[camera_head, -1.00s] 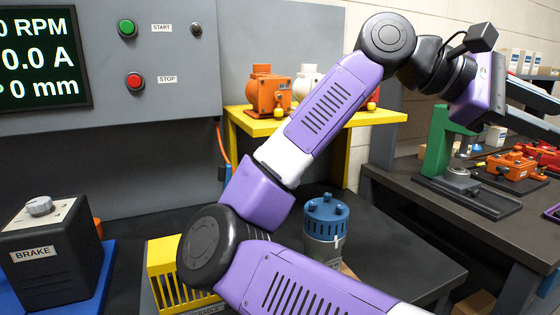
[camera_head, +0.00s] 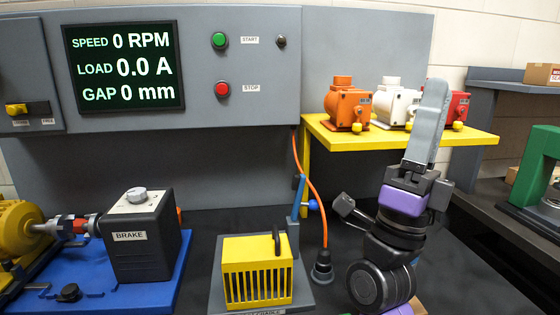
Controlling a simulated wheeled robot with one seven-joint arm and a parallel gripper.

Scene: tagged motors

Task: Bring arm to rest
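My gripper (camera_head: 434,95) is at the right of the head view. My purple and black wrist rises from the bottom, and the long grey fingers point upward in front of the yellow shelf. The fingers line up one behind the other from this side, so the gap between them is hidden. No held object shows at the fingertips.
A yellow shelf (camera_head: 480,136) carries an orange motor (camera_head: 347,105), a white motor (camera_head: 394,102) and a red motor (camera_head: 459,106). A yellow slotted guard (camera_head: 257,285), a brake box (camera_head: 138,240) and a control panel with a screen (camera_head: 124,66) stand left. A green press frame (camera_head: 535,165) is at right.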

